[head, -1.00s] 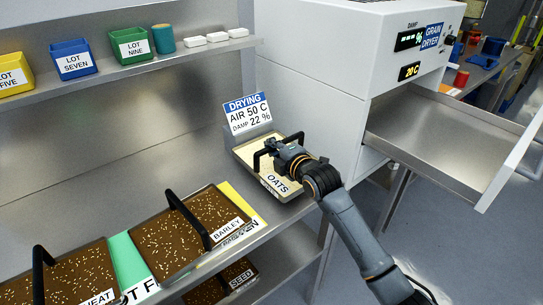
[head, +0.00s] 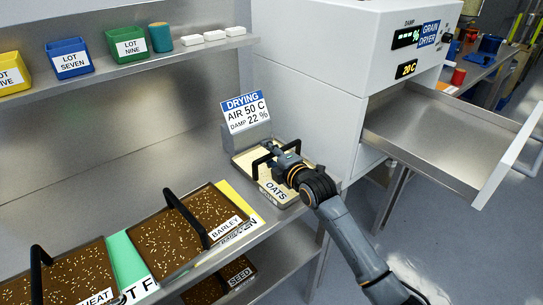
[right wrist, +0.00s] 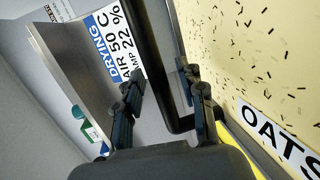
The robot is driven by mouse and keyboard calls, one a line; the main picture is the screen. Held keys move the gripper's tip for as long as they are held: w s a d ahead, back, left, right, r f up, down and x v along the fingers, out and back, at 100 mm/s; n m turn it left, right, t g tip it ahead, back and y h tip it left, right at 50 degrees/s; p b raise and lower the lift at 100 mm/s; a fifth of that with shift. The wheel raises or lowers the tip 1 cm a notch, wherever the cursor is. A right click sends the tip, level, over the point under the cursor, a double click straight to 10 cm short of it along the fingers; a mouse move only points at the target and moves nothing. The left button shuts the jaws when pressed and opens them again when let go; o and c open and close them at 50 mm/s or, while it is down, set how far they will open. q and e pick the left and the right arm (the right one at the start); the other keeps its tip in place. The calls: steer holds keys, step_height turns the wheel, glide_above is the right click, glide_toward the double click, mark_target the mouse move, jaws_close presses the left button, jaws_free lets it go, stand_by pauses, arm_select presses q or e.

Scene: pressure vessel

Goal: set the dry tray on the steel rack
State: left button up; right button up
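The oats tray (head: 281,203) is a shallow steel tray of pale grain with a black handle (head: 256,163) and an OATS label. It sits at the right end of the steel shelf (head: 150,145), in front of the DRYING sign (head: 246,111). My right gripper (head: 270,157) is at this handle. In the right wrist view the fingers (right wrist: 160,100) stand apart on either side of the handle bar (right wrist: 148,50), with a gap visible, so it is open. My left gripper is out of view.
The dryer (head: 310,90) stands to the right with its drawer (head: 440,135) pulled out and empty. Barley (head: 200,215) and wheat (head: 75,275) trays occupy the shelf's left. A seed tray (head: 210,290) is below. Small bins (head: 70,58) line the upper shelf.

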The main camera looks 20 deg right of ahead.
steer(key=v, duration=1.2)
stand_by(0.3)
